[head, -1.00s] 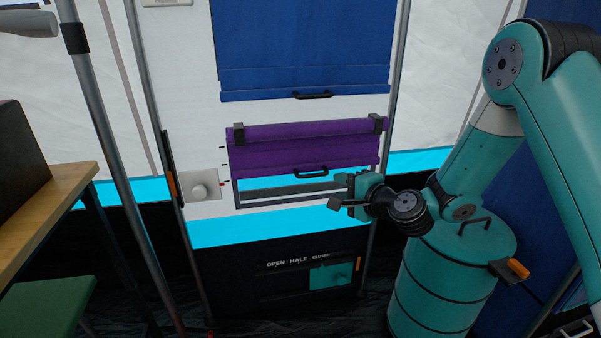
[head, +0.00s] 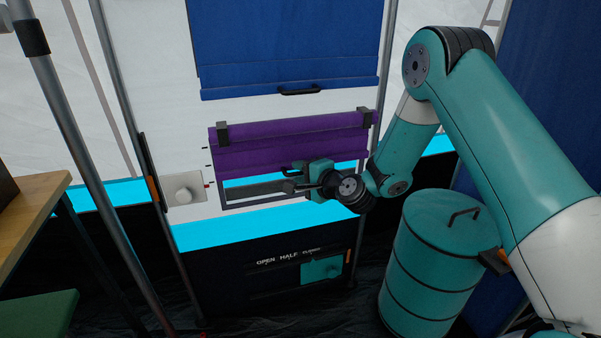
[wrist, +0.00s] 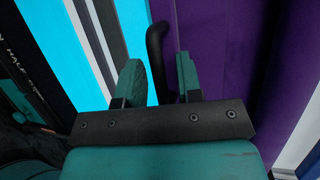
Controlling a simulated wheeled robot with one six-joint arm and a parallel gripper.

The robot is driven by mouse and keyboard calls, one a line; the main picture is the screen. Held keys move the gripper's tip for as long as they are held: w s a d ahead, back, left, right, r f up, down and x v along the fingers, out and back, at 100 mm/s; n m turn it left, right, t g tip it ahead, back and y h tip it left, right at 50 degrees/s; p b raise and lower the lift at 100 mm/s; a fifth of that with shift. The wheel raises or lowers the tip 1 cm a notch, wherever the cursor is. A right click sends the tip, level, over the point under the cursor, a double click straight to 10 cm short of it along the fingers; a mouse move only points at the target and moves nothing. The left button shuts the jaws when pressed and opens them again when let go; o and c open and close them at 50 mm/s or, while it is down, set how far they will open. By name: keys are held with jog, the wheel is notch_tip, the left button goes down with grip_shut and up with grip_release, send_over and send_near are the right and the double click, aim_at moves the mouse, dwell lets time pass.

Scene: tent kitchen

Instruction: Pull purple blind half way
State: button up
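The purple blind (head: 260,148) hangs in a small framed window under the blue blind. It covers the upper part of the opening, and a cyan strip shows beneath it. My gripper (head: 292,180) is at the blind's lower edge, right of its middle, and hides most of the handle there. In the wrist view the black curved handle (wrist: 156,48) stands out from the purple cloth (wrist: 220,50). It lies between the two teal fingers of my gripper (wrist: 159,78), which are apart, with gaps showing beside the handle. My gripper is open.
A larger blue blind (head: 285,45) with its own handle hangs above. A panel labelled OPEN HALF (head: 290,258) is below. A teal barrel (head: 430,255) stands right; a wooden table (head: 30,205) stands left.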

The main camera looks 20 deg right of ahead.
grip_shut()
notch_tip(320, 180, down, 13)
jog(key=b, duration=0.9)
jog(key=shift+o, duration=1)
grip_release()
jog(key=shift+r, duration=0.1)
jog(key=shift+s, duration=0.1)
